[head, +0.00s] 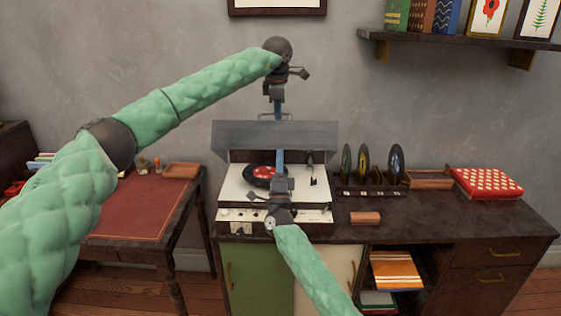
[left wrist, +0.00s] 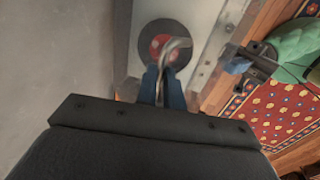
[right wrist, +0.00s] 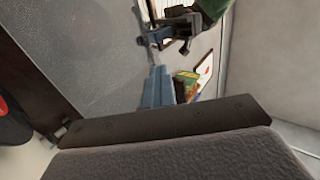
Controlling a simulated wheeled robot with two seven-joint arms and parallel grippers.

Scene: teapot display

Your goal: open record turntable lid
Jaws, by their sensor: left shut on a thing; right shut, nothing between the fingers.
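The record turntable (head: 235,187) stands on the cabinet with a red-labelled black record (head: 262,175) on its deck. Its grey lid (head: 235,134) is raised and tilted above the back of the deck. My left gripper (head: 277,114) is shut on the lid's metal handle (head: 288,115) at the top edge; the curved handle (left wrist: 180,43) also shows at its fingertips in the left wrist view. My right gripper (head: 280,153) is shut and empty, over the deck in front of the lid. In the right wrist view its fingers (right wrist: 160,72) are beside the lid's grey surface (right wrist: 100,50).
A rack with several records (head: 370,188) stands right of the turntable. A small reddish-brown block (head: 365,218) lies on the cabinet top (head: 435,222). A red patterned box (head: 487,184) is at the right. A wall shelf (head: 450,40) with books hangs above.

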